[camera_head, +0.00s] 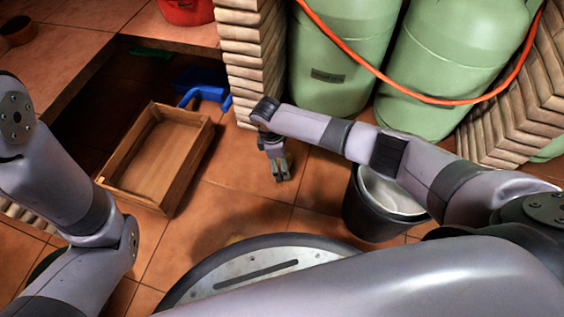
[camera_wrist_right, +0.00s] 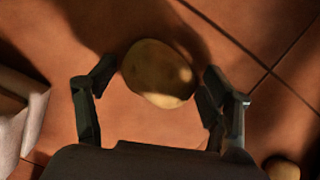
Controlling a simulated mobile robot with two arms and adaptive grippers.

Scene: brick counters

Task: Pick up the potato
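A brown, rounded potato (camera_wrist_right: 158,74) lies on the tiled floor in the right wrist view. It sits between and just beyond the fingertips of my right gripper, with a gap to the fingers on either side. My right gripper (camera_head: 281,174) is open and points down at the floor in the head view, where the potato is mostly hidden or too small to make out. A second potato-like round thing (camera_wrist_right: 282,168) shows at the lower right of the wrist view. My left arm comes in at the left, but its gripper is out of frame.
A wooden crate (camera_head: 118,189) stands left of my right gripper. A black bucket (camera_head: 368,215) with a pale inside stands to the right. Green gas cylinders (camera_head: 340,62) and a brick pillar (camera_head: 250,50) stand behind. A blue object (camera_head: 205,92) lies beyond the crate.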

